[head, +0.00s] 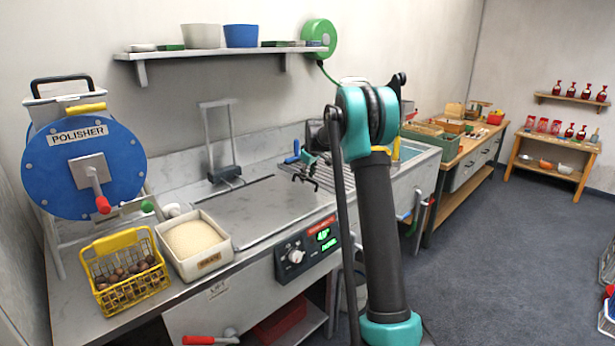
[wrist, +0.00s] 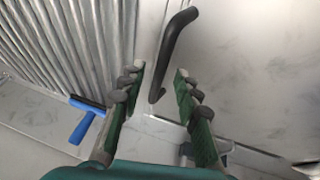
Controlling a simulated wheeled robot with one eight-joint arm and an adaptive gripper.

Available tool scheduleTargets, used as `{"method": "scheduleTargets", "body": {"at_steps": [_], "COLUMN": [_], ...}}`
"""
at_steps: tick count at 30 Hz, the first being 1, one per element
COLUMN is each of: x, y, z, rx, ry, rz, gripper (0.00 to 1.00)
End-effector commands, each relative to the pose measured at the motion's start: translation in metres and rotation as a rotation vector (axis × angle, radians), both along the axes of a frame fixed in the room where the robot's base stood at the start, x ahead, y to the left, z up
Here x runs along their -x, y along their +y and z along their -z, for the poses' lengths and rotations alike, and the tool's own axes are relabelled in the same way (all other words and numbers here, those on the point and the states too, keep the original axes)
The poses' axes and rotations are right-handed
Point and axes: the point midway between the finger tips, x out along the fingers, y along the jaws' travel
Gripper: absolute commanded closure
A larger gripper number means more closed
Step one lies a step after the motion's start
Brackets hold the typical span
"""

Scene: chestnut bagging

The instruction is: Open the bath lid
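The bath lid (head: 245,205) is a flat grey metal plate lying closed on the bench, behind the front panel with a dial and green display. In the wrist view, a smooth grey metal surface (wrist: 255,60), which looks like the lid, fills the right side. A black bent handle (wrist: 178,42) runs along its edge. My gripper (wrist: 158,72) is open, with the handle's near end between or just beyond its green-and-grey fingers; contact cannot be told. In the head view my gripper (head: 304,170) is over the lid's right side, and the handle cannot be made out.
A ribbed drainboard (wrist: 60,35) lies beside the lid, with a blue squeegee (wrist: 88,118) near it. A blue polisher drum (head: 85,165), a yellow basket of chestnuts (head: 122,293) and a pale tray (head: 205,268) stand left. A grey upright frame (head: 218,140) stands behind the lid.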

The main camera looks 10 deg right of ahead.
Motion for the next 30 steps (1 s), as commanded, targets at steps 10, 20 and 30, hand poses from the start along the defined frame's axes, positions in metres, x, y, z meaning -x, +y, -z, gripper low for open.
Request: {"method": "scheduleTargets", "body": {"at_steps": [10,20,30], "x": [-0.0002,-0.0001,0.0005], "y": [0.0002,0.0002,0.0011], "z": [0.0003,0.0003,-0.0054], "rx": [0.0,0.0,0.01], "ry": [0.0,0.0,-0.007], "rz": [0.0,0.0,0.0], "gripper": [0.81,1.0,1.0]}}
